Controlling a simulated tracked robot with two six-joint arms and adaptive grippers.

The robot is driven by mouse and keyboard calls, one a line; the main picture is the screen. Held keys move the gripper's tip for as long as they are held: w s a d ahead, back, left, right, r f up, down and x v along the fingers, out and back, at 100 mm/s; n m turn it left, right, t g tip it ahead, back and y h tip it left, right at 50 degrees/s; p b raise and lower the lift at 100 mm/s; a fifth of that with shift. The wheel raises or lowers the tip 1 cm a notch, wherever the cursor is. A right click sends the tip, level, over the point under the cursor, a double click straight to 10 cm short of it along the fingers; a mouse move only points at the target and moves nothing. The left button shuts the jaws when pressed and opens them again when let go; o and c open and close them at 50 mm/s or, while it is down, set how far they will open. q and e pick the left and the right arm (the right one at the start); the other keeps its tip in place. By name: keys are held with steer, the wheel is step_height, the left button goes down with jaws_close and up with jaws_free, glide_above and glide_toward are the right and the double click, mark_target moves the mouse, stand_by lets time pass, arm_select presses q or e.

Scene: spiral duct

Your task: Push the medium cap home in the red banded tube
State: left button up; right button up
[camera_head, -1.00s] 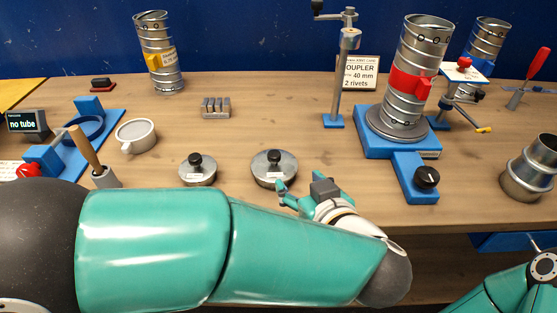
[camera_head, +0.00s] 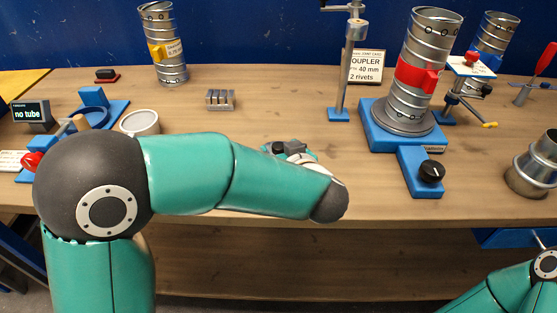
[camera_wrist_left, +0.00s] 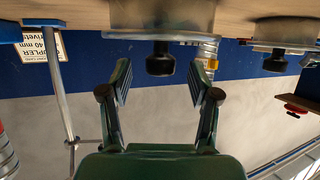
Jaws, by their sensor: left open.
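The red banded tube (camera_head: 425,40), a spiral metal duct, stands upright on a blue base (camera_head: 372,122) with a black knob at right of centre in the head view. In the left wrist view, which looks upside down, a wide metal cap (camera_wrist_left: 160,14) with a black knob is straight ahead. A second cap (camera_wrist_left: 285,28) is to its right. I cannot tell which is the medium one. My right gripper is out of view.
A metal post (camera_head: 346,70) stands left of the tube, beside a coupler sign (camera_head: 367,66). A yellow banded tube (camera_head: 168,60), a grey block (camera_head: 220,99) and a round grey container (camera_head: 139,122) are on the left. A flared metal duct piece (camera_head: 534,165) stands at the right edge.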

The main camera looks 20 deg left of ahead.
arm_select(q)
steer(key=x, duration=0.2)
steer(key=shift+w+a, duration=0.15)
steer(key=shift+w, duration=0.1)
jaws_close()
stand_by(0.3)
